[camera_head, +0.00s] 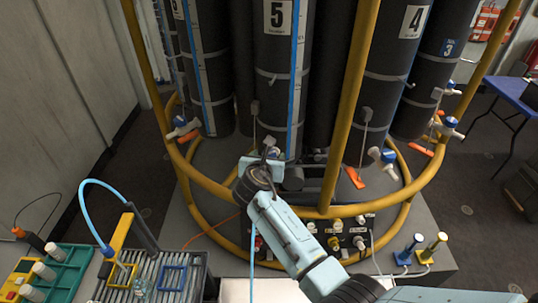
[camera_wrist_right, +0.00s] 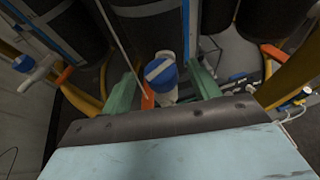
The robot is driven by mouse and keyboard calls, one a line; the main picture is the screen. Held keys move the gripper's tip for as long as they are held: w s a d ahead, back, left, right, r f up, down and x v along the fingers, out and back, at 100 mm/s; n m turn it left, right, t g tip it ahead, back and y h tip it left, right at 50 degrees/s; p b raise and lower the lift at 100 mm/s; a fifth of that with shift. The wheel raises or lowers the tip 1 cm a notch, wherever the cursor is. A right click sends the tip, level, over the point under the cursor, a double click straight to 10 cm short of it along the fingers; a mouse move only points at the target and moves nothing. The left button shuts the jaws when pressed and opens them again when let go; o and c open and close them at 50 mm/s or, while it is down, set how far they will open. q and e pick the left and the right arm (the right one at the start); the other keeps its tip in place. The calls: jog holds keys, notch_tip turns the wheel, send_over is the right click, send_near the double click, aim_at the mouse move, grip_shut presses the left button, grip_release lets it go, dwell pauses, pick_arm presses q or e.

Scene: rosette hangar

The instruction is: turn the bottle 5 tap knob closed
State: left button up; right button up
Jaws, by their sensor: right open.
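Bottle 5 (camera_head: 272,60) is a tall dark cylinder with a white "5" label, standing in the yellow-railed rosette. My right arm reaches up to its lower end in the head view, and the right gripper (camera_head: 264,160) hides most of the tap there. In the right wrist view a blue tap knob (camera_wrist_right: 162,76) with a pale bar across it sits on a white tap body (camera_wrist_right: 166,96). The open right gripper (camera_wrist_right: 163,88) has one greenish finger on each side of the knob, with gaps visible. An orange tag (camera_wrist_right: 147,97) hangs beside the tap. My left gripper is not in view.
The yellow rail (camera_head: 205,180) circles the bottles, and a yellow upright (camera_head: 345,110) stands just right of my gripper. Bottle 4 (camera_head: 400,60) has its own blue-knobbed tap (camera_head: 388,156). A rack (camera_head: 172,278) and a green tray (camera_head: 62,268) are at lower left.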

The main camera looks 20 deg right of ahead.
aim_at(269, 154)
jog(key=shift+x, duration=1.5)
jog(key=c, duration=1)
jog(key=shift+f+m+g+h+b, duration=0.15)
jog(key=shift+m+g+h+b, duration=0.85)
jog(key=shift+m+h+b, duration=0.55)
jog(key=m+g+h+b, duration=0.2)
jog(key=m+g+b, duration=0.1)
jog(key=b, duration=0.3)
jog(key=shift+m+h, duration=0.35)
jog(key=shift+m+g+h+b, duration=0.3)
jog(key=shift+m+g+b, duration=0.3)
jog(key=shift+g+b, duration=0.25)
